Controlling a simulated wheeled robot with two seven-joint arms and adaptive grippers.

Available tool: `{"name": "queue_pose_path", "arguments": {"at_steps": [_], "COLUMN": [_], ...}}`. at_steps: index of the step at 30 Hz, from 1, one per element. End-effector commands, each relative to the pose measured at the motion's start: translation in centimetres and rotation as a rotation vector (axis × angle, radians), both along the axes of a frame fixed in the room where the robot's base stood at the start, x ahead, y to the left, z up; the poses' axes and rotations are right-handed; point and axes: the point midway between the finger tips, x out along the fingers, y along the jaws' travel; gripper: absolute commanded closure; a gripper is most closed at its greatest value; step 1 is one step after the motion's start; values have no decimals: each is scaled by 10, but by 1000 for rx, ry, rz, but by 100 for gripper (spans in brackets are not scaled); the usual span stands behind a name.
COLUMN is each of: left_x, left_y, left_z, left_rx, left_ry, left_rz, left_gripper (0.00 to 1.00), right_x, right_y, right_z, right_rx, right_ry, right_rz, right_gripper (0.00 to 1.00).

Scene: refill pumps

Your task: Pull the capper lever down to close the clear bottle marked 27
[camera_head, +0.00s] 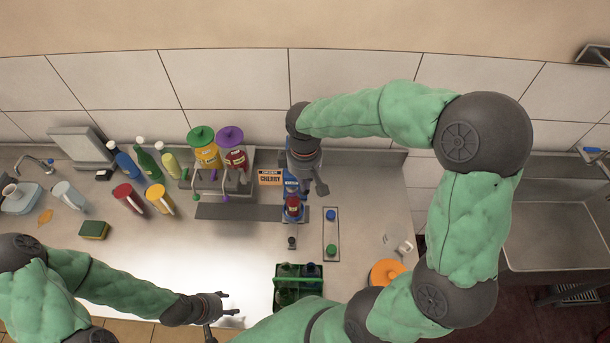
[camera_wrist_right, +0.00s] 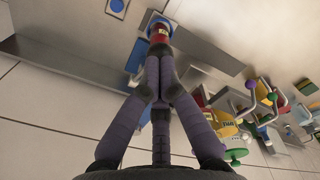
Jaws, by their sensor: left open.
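The blue capper (camera_head: 291,187) stands on the counter right of the pump stand. A small bottle with red contents (camera_head: 293,208) is at its base, also visible past my fingertips in the right wrist view (camera_wrist_right: 160,32). I cannot read a 27 on it. My right gripper (camera_head: 307,182) is over the capper's upper part. In the wrist view its fingertips (camera_wrist_right: 161,75) are together, and nothing clearly shows between them. The capper lever is hidden or too small to make out. My left gripper (camera_head: 226,306) is open and empty above the front of the counter.
Yellow and red pump jars (camera_head: 204,150) stand left of the capper, beside a CHERRY sign (camera_head: 269,178). A tray with blue and green caps (camera_head: 331,230) lies right of it. A green crate (camera_head: 298,268) and an orange dish (camera_head: 387,272) are in front.

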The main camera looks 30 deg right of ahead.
Motion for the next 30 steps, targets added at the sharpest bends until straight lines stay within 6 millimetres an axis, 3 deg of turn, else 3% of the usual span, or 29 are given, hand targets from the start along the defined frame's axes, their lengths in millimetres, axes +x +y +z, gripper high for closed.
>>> {"name": "queue_pose_path", "arguments": {"at_steps": [16, 30], "left_x": [0, 0], "left_y": [0, 0], "left_z": [-14, -16], "left_rx": [0, 0], "left_ry": [0, 0], "left_rz": [0, 0], "left_gripper": [46, 46], "right_x": [-5, -7], "right_y": [3, 4], "right_z": [-17, -20], "right_rx": [-1, -1], "right_ry": [-3, 0], "right_rz": [0, 0], "right_gripper": [100, 100]}}
